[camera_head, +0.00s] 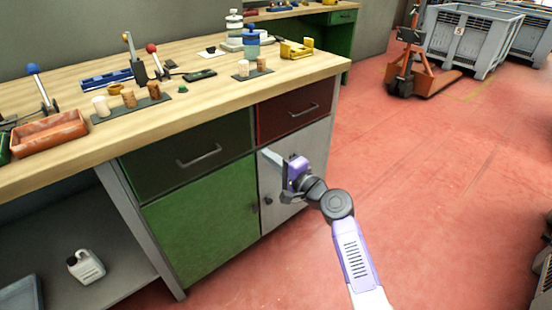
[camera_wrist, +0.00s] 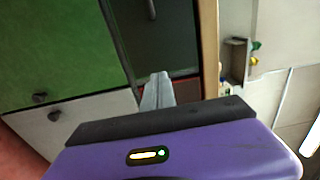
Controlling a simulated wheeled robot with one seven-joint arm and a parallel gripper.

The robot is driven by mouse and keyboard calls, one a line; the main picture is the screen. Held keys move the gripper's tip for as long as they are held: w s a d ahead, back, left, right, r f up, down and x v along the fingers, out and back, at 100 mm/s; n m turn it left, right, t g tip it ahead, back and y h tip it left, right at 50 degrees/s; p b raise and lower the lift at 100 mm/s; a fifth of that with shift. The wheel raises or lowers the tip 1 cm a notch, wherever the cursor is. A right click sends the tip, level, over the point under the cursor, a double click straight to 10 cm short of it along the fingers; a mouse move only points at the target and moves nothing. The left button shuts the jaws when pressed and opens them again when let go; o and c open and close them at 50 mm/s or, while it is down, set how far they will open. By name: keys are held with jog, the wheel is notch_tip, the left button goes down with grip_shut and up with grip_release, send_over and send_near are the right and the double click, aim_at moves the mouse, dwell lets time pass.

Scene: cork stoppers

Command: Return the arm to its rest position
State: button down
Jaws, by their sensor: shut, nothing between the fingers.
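My gripper (camera_head: 270,156) is in front of the workbench cabinet, below the tabletop edge, with its fingers pointing left toward the cabinet front. In the wrist view its fingers (camera_wrist: 157,92) are together and hold nothing. My arm reaches in from the bottom right of the head view and is bent at the elbow. The cabinet has a grey door (camera_head: 310,165), a green door (camera_head: 210,222), a dark green drawer (camera_head: 190,155) and a dark red drawer (camera_head: 295,112). I cannot tell the exact gap between my gripper and the cabinet.
Corks (camera_head: 128,98) stand on a dark strip on the wooden tabletop (camera_head: 225,92). A reddish tray (camera_head: 48,133) and a blue-capped bottle (camera_head: 251,42) are also there.

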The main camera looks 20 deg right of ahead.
jog(key=s+d+r+n+t+h, duration=0.1)
jog(key=s+d+r+h, duration=0.15)
jog(key=s+d, duration=0.2)
jog(key=s+f+n+h, duration=0.2)
jog(key=s, duration=0.5)
jog(key=s+f+n+h, duration=0.2)
jog(key=s+f, duration=0.1)
jog(key=s, duration=0.3)
jog(key=s+a+r+n+g+p, duration=0.1)
jog(key=s+a+n+g, duration=0.3)
jog(key=s, duration=1.5)
jog(key=s+a+n+t, duration=0.1)
jog(key=s+a+n, duration=0.3)
jog(key=s, duration=1.5)
notch_tip(320, 180, up, 19)
jog(key=d+n+p, duration=0.1)
jog(key=p, duration=1.8)
jog(key=shift+d+r+y, duration=0.15)
jog(key=shift+d+y, duration=0.05)
jog(key=shift+y, duration=0.25)
